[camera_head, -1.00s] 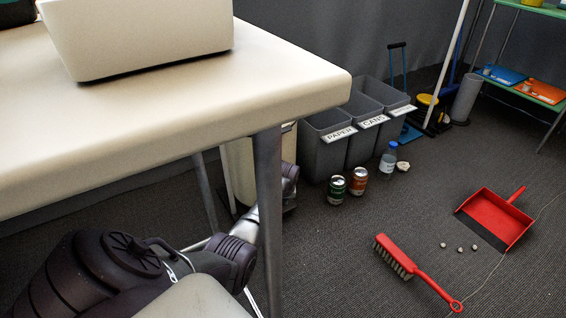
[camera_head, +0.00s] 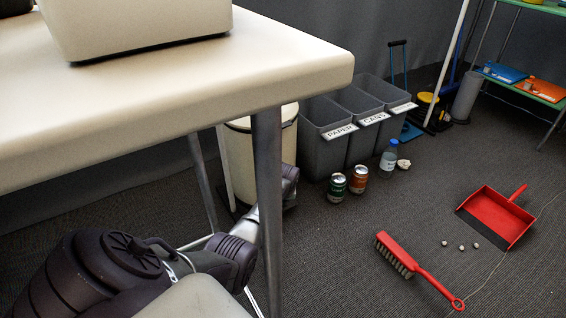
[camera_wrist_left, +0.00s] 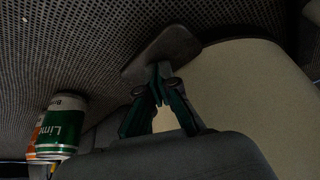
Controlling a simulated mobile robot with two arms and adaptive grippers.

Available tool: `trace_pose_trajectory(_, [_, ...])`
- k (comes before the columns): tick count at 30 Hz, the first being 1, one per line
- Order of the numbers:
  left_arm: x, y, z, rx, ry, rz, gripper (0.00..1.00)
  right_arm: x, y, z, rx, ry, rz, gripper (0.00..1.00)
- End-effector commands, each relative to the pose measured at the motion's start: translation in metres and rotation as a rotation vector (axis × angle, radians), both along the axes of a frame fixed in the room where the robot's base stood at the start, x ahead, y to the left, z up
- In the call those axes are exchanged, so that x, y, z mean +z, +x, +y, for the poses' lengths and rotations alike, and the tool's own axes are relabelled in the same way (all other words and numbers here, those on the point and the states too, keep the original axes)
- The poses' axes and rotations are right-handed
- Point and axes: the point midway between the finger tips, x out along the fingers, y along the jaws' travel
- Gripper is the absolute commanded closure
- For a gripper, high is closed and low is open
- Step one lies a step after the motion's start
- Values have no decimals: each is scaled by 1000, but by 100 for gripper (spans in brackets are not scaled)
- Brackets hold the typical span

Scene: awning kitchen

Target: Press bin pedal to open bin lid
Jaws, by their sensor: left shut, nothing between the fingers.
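A cream bin (camera_head: 238,165) stands behind the table leg, partly hidden by the leg and tabletop; its lid (camera_head: 242,122) looks shut. In the left wrist view the bin's cream body (camera_wrist_left: 245,100) fills the right side. The grey pedal plate (camera_wrist_left: 165,45) sticks out from its base. My left gripper (camera_wrist_left: 158,72) is shut and empty, its fingertips at the pedal's edge; whether they press it I cannot tell. In the head view my left wrist (camera_head: 290,180) is in front of the bin, and the fingertips are hidden. My right gripper is not in view.
A cream table (camera_head: 200,90) and its metal leg (camera_head: 267,210) stand close over my left arm. Grey sorting bins (camera_head: 325,155) are right of the cream bin. A green can (camera_head: 337,187), orange can (camera_head: 358,178) and bottle (camera_head: 389,158) stand before them. A red brush (camera_head: 420,272) and dustpan (camera_head: 497,217) lie on the floor.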

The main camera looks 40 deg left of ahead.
Motion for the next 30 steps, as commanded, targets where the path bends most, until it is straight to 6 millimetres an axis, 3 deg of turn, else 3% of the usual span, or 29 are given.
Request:
trace_pose_trajectory(15, [-32, -2, -1, 0, -3, 6, 100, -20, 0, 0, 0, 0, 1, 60])
trace_pose_trajectory(30, [-30, -2, -1, 0, -3, 7, 100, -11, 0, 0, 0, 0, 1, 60])
